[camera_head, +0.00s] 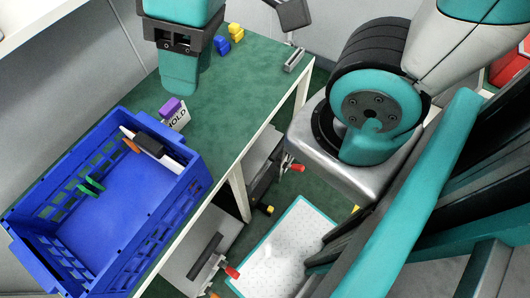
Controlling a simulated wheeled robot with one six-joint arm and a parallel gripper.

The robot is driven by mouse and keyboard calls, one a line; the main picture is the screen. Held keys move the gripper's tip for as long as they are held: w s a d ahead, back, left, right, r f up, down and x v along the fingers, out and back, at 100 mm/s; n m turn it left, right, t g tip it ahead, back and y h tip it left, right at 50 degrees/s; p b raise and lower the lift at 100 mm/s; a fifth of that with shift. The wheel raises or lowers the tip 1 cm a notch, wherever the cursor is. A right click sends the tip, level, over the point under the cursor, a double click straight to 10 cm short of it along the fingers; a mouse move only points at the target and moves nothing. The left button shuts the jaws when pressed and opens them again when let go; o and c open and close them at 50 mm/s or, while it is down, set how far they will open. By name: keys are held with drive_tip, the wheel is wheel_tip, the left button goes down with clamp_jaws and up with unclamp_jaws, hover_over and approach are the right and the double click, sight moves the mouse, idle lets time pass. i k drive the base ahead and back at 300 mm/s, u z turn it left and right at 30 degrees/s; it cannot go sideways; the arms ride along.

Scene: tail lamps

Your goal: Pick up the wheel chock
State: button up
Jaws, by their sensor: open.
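No piece is clearly recognisable as the wheel chock at this size. My gripper (179,84), teal with a dark grey band, hangs over the back of the table. It is open, with nothing visible in it. It is left of the blue and yellow pieces and above the purple one in the picture. Its fingers overlap, hiding the gap and the tabletop behind.
A blue crate (196,190) at the left holds a black-and-white object (153,147), green clips (91,185) and an orange item. A grey metal piece (294,60) lies near the table's right corner. The table's middle is clear. A white panel (283,250) lies below.

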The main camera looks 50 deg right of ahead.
sight(268, 210)
drive_tip(key=u, duration=0.25)
drive_tip(key=k, duration=1.25)
drive_tip(key=z, duration=0.35)
drive_tip(key=k, duration=0.7)
drive_tip(key=z, duration=0.05)
